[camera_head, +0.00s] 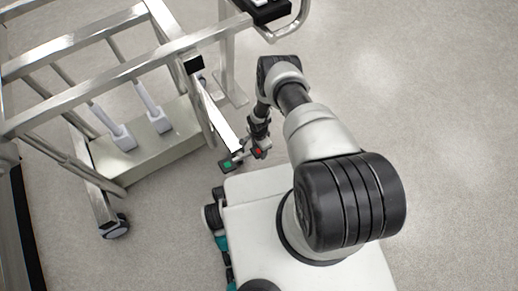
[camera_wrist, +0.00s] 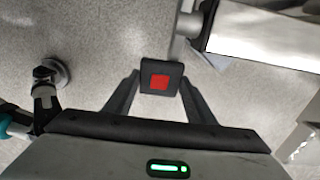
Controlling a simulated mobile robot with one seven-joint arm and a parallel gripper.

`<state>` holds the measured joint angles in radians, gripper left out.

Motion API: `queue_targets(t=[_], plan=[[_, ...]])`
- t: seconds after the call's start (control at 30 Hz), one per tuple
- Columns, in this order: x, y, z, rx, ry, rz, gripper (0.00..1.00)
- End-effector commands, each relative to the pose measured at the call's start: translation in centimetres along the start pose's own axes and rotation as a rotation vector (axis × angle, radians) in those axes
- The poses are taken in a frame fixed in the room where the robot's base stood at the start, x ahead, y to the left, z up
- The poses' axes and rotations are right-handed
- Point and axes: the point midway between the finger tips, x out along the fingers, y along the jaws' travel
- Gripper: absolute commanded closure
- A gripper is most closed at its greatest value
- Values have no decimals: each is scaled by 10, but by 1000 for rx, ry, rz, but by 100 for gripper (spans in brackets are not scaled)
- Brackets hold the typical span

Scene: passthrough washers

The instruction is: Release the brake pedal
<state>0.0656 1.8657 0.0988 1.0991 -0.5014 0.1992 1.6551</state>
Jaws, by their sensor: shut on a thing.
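The brake pedal is a black block with a red square on top. It shows in the wrist view (camera_wrist: 160,82) between my two fingers, and as a small red-marked piece in the head view (camera_head: 258,152). My gripper (camera_head: 256,146) is low beside the cart's lower frame, shut on this red-marked pedal. Both fingers lie against its sides in the wrist view. A green-marked pedal (camera_head: 228,164) sits just to the left of it in the head view. The exact finger contact is too small to tell in the head view.
A metal-framed cart (camera_head: 92,72) with a low tray (camera_head: 150,150) and white uprights stands at the left. A caster wheel (camera_head: 116,229) is at its near corner. My white base is just below the pedals. Floor (camera_head: 430,110) is clear on the right.

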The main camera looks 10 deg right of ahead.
Motion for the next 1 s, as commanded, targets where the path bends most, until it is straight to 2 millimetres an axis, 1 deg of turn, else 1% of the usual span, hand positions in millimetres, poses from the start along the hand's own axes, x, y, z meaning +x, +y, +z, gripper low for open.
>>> queue_targets(t=[0.17,0.4,0.47,0.8,1.0], plan=[[-4,0,2,-4,24,0,90],[-13,0,6,-13,130,1,90],[-16,0,5,-1,128,0,90],[-31,0,16,0,123,0,90],[-36,0,22,2,120,0,90]])
